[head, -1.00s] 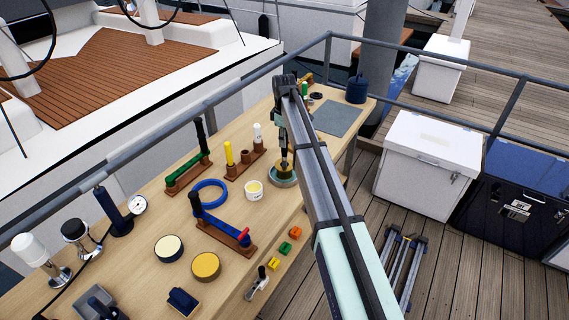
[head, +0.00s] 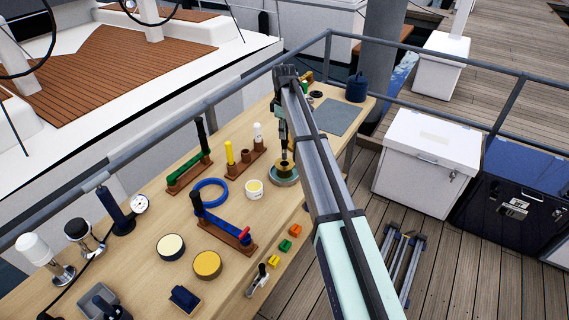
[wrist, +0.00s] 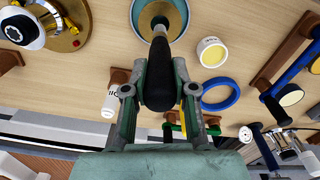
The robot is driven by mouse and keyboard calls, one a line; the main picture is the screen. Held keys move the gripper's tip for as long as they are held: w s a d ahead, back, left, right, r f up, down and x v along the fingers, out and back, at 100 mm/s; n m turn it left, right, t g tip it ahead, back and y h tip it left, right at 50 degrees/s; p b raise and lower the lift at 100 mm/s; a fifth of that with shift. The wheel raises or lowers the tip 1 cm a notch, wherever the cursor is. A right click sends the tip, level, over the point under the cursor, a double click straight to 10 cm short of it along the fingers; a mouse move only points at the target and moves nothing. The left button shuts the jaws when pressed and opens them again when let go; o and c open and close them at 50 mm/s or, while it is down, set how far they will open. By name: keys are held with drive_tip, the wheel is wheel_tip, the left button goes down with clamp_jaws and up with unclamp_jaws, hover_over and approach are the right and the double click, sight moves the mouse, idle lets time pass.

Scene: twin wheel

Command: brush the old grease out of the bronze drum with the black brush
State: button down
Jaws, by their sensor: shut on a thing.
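The bronze drum (head: 283,170) stands in a teal round dish (head: 284,182) on the workbench, under the end of my arm. My gripper (wrist: 160,90) is shut on the black handle of the black brush (wrist: 158,76), one finger on each side. In the wrist view the brush points away towards the drum, and its pale round end lies over the gold face inside the teal dish (wrist: 183,14). In the head view my gripper (head: 284,142) is just above the drum. I cannot tell whether the bristles touch the drum.
A white tub with yellow contents (head: 254,190) and a blue ring (head: 210,192) are left of the drum. A wooden rack with yellow and white handles (head: 245,160) stands behind them. A grey mat (head: 338,117) lies at the far right of the bench. Railing (head: 330,60) runs alongside.

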drive_tip(key=shift+r, duration=0.1)
drive_tip(key=shift+r+p, duration=0.95)
drive_tip(key=shift+r, duration=1)
